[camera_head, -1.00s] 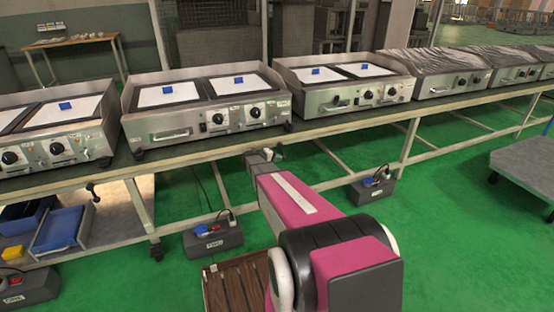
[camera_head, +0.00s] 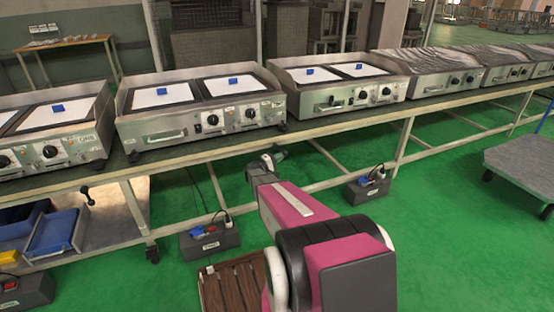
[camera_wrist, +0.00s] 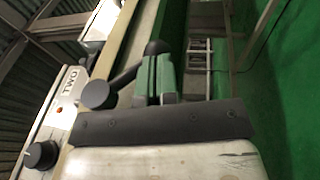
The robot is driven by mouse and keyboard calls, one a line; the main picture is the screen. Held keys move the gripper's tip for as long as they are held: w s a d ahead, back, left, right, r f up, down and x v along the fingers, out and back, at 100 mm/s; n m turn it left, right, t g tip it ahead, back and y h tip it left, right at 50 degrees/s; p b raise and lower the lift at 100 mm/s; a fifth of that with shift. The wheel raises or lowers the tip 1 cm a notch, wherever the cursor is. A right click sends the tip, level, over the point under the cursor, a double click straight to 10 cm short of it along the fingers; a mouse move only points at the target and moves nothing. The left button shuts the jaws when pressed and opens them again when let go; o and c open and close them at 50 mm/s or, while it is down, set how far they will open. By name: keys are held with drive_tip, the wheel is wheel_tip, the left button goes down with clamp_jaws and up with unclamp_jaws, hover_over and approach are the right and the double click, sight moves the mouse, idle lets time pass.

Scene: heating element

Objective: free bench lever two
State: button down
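The second griddle (camera_head: 200,122) stands on the long bench (camera_head: 190,155). In the wrist view its front panel (camera_wrist: 62,125) has a label reading TWO. A black lever (camera_wrist: 124,77) with a round knob lies along the bench edge beside this panel. My gripper (camera_head: 275,158) is at the bench's front edge, below the griddle's right end. In the wrist view the greenish fingers of my gripper (camera_wrist: 157,70) are close together at the lever's black pivot end. Whether they touch or grip it is unclear. In the head view the lever is not distinguishable near my gripper.
Another bench lever (camera_head: 86,194) hangs at the left. Power boxes (camera_head: 209,240) (camera_head: 367,187) sit on the green floor under the bench. A blue tray (camera_head: 52,232) is on the lower shelf. A grey cart (camera_head: 525,165) stands at right.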

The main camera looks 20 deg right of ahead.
drive_tip(key=shift+d+r, duration=0.25)
drive_tip(key=shift+d, duration=0.45)
idle(0.3)
drive_tip(key=d+f+v, duration=0.1)
drive_tip(key=f+v, duration=0.2)
drive_tip(key=v, duration=1.1)
drive_tip(key=s+a+r+m+g+y, duration=0.1)
drive_tip(key=s+r+g+y, duration=0.15)
drive_tip(key=s+y, duration=0.45)
drive_tip(key=s+a+r+m+g+y, duration=0.1)
drive_tip(key=s+r+m+g+y, duration=0.15)
drive_tip(key=s, duration=0.85)
drive_tip(key=s+a+r+y, duration=0.6)
drive_tip(key=s+a+y, duration=0.4)
drive_tip(key=s+a, duration=0.2)
drive_tip(key=shift+s+a+t, duration=0.2)
drive_tip(key=shift+a+t, duration=0.1)
drive_tip(key=shift+a, duration=0.45)
